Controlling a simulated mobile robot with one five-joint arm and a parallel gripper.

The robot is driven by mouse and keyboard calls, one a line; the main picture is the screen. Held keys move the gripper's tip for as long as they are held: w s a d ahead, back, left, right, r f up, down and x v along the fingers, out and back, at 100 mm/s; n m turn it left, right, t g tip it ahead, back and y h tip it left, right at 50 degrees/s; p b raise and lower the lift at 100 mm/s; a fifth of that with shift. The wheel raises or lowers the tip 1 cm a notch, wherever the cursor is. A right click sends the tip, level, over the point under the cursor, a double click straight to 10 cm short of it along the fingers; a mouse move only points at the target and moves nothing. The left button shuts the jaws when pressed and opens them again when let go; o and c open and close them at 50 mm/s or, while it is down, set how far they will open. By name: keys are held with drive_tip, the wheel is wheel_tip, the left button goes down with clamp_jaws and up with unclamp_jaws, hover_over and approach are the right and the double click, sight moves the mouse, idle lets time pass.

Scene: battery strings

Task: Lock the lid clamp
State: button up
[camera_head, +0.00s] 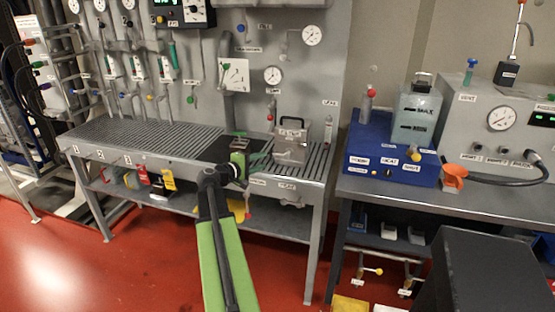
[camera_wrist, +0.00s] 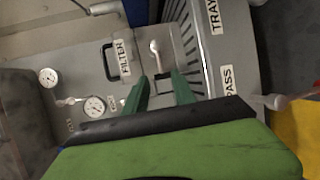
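The filter box (camera_head: 291,146) is a grey metal housing with a black handle on its lid, standing at the right end of the slatted bench. A pale lever with a round knob (camera_wrist: 155,47), perhaps the lid clamp, stands beside the label. My gripper (camera_wrist: 160,76) is open, with its two green fingers apart. The lever's lower end appears in line with the gap between the fingertips; I cannot tell whether they touch. In the head view my gripper (camera_head: 258,150) is just left of the box.
The slatted bench (camera_head: 140,137) runs left, below a wall panel with gauges (camera_head: 312,35) and valves. A second table at right holds a blue box (camera_head: 390,150) and a grey instrument (camera_head: 490,110). TRAY and PASS labels mark a grey edge (camera_wrist: 228,50) in the wrist view.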

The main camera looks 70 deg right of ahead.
sight(278, 155)
drive_tip(key=b+x, duration=0.1)
drive_tip(key=x, duration=0.9)
drive_tip(key=shift+s+d+f+b, duration=0.1)
drive_tip(key=shift+s+d+b, duration=0.05)
drive_tip(key=shift+d+b, duration=0.2)
clamp_jaws()
idle(0.7)
